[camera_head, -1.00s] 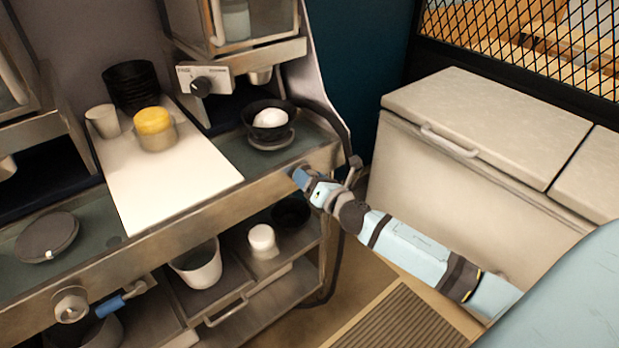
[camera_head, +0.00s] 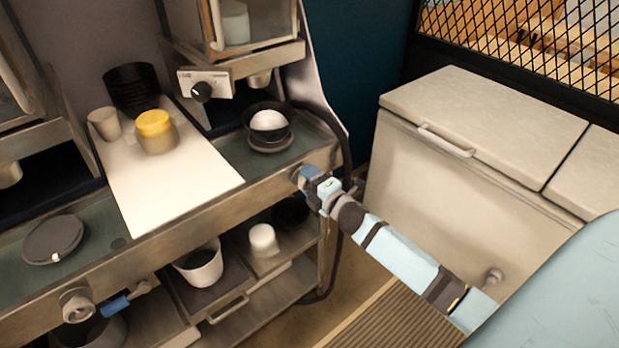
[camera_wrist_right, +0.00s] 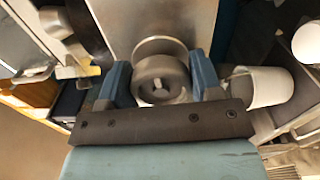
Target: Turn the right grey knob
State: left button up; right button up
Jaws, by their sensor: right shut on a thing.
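The right grey knob (camera_wrist_right: 158,82) is round, with a small raised piece at its centre. It sits on the metal front panel (camera_wrist_right: 150,20) in the right wrist view. My right gripper (camera_head: 308,177) is at the right end of the counter front in the head view. In the right wrist view its blue fingers (camera_wrist_right: 202,75) are on either side of the knob, shut on it. In the head view the fingers mostly hide this knob. Another grey knob (camera_head: 76,305) is on the counter front at lower left. My left gripper is not in view.
A dark bowl with a white round thing (camera_head: 269,121) stands on the counter above the knob. A black hose (camera_head: 334,125) hangs close by my right gripper. A white cup (camera_head: 199,264) and a white container (camera_head: 263,238) are below. A pale chest (camera_head: 450,165) stands at right.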

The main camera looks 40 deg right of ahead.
jog(key=shift+m+p, duration=0.3)
jog(key=shift+m, duration=0.7)
jog(key=o, duration=0.9)
jog(key=shift+s+d+b, duration=0.2)
jog(key=shift+s+b, duration=0.05)
jog(key=shift+s, duration=2.05)
jog(key=shift+s+d+b, duration=0.15)
jog(key=shift+s+b, duration=0.05)
jog(key=shift+s, duration=2.1)
jog(key=shift+s+d+b, duration=0.2)
jog(key=shift+s+b, duration=0.05)
jog(key=shift+s, duration=2.05)
